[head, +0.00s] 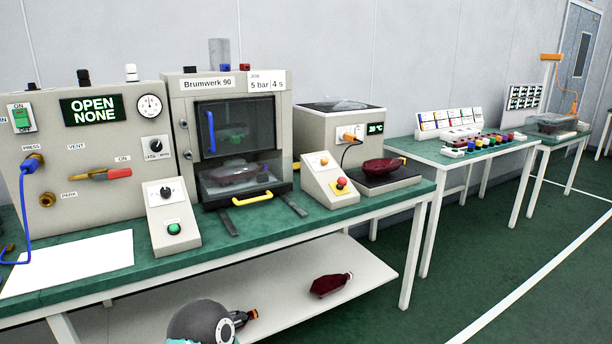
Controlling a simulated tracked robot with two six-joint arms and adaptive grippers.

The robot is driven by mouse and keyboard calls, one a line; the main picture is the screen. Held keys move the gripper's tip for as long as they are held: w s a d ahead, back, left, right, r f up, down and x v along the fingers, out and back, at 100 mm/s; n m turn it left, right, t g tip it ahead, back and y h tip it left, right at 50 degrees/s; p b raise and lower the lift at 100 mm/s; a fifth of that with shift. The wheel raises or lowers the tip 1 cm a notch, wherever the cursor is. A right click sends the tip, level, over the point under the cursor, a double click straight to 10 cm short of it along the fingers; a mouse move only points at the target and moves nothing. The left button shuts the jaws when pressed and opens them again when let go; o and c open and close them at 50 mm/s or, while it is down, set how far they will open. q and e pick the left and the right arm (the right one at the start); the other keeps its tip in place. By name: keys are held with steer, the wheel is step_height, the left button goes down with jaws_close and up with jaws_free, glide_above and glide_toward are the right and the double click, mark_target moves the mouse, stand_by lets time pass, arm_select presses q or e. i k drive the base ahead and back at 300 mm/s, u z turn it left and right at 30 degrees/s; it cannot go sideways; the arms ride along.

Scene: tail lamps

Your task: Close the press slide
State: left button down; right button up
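The press, labelled Brumwerk 90 (208,84), stands on the green bench in the head view. Its slide (272,188) has a dark front edge with a yellow handle (252,198) and sits low at the press front. Two dark rails (294,206) run out bare onto the bench in front of it. I cannot tell whether the slide is fully in. A clear lamp-shaped piece (232,174) shows in the lower opening, above the slide. The window with the blue handle (211,132) is above. Neither gripper is in view; a grey joint of mine shows at the bottom edge.
A control box with a green button (174,229) stands left of the rails, and one with a red button (341,183) right. A panel (92,107) reads OPEN NONE.

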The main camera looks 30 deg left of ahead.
mark_target(246, 196)
steer(key=z, duration=0.05)
steer(key=i, duration=1.3)
steer(key=u, duration=0.7)
steer(key=i, duration=0.35)
steer(key=u, duration=0.05)
steer(key=k, duration=0.8)
steer(key=u, duration=0.15)
steer(key=i, duration=0.65)
